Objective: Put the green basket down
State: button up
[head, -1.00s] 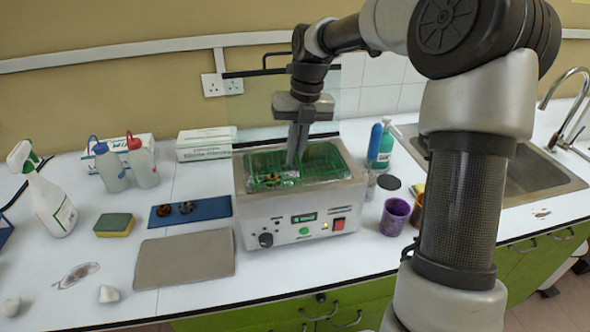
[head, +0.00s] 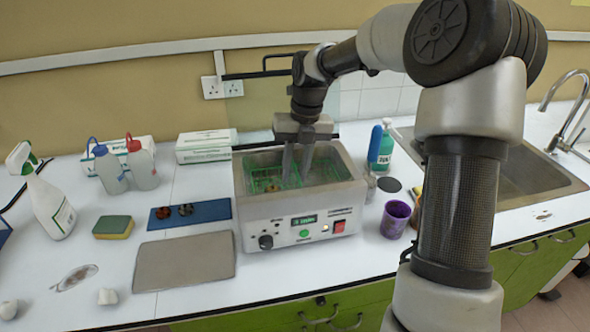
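The green basket (head: 268,184) sits down inside the tank of the white ultrasonic bath (head: 302,214), mostly below its rim. My gripper (head: 295,178) reaches down into the tank from above. Its two fingers are spread apart, with a clear gap between them, at the basket. The fingertips are partly hidden in the tank, and I cannot tell whether they touch the basket. The bath's front shows a lit display, a black knob, a green button and a red switch.
A grey mat (head: 185,262) and a blue mat (head: 190,213) with two small parts lie left of the bath. A purple cup (head: 396,219) stands to its right, with a green bottle (head: 381,150) behind. A clear panel rises behind the bath.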

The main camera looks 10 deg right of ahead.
jog(key=shift+r, duration=0.1)
notch_tip(320, 180, up, 12)
jog(key=d+p, duration=0.1)
jog(key=shift+d, duration=0.4)
dwell(1.0)
